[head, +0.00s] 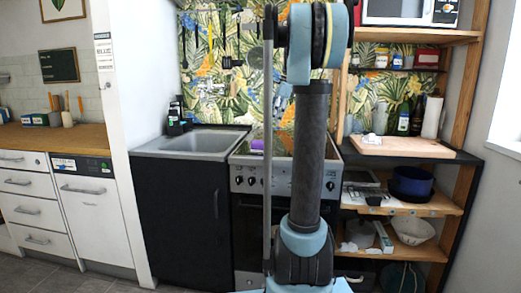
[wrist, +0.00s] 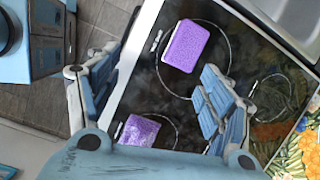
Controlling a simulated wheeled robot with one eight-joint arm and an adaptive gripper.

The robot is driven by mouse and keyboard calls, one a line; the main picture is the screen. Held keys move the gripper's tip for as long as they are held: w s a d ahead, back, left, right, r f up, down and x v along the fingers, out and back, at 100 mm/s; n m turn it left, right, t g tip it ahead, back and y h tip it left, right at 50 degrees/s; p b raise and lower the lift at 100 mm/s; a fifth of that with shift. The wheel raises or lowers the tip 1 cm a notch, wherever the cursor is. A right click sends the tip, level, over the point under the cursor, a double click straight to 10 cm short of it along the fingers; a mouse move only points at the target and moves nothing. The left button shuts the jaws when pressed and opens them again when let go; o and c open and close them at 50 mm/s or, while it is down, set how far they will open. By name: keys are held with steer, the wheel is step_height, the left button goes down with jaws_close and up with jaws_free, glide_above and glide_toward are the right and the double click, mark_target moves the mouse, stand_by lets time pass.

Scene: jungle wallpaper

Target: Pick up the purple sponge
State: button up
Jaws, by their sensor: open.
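A purple sponge (wrist: 186,46) lies flat on the black glass hob (wrist: 150,85) in the wrist view, beyond and between my fingers. A second purple, shinier patch (wrist: 139,131) shows lower down near my gripper's base; I cannot tell whether it is another sponge. In the head view a small purple thing (head: 257,144) sits on the hob's left side, partly behind my arm. My gripper (wrist: 160,78) is open and empty above the hob, its fingers spread to either side. It does not show in the head view.
The sink counter (head: 190,143) stands left of the stove (head: 250,182). Right of it is a wooden shelf unit with a cutting board (head: 400,147), bottles and a blue pot (head: 411,183). Utensils hang on the leafy wall behind. Grey floor (wrist: 100,30) shows past the stove's edge.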

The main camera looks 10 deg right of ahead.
steer(key=w+d+r+m, duration=0.2)
steer(key=w, duration=0.3)
glide_toward(261, 141)
steer(key=shift+m, duration=0.4)
steer(key=x, duration=0.5)
steer(key=shift+s+d+f, duration=0.15)
steer(key=shift+d+f, duration=0.05)
steer(key=shift+f, duration=0.1)
steer(key=shift+s+a+x, duration=0.15)
steer(key=shift+x, duration=1.15)
steer(key=shift+s+a+x, duration=0.15)
steer(key=shift+x, duration=1.15)
steer(key=shift+w, duration=0.1)
steer(key=c, duration=1)
steer(key=shift+c, duration=0.2)
steer(key=shift+r, duration=0.1)
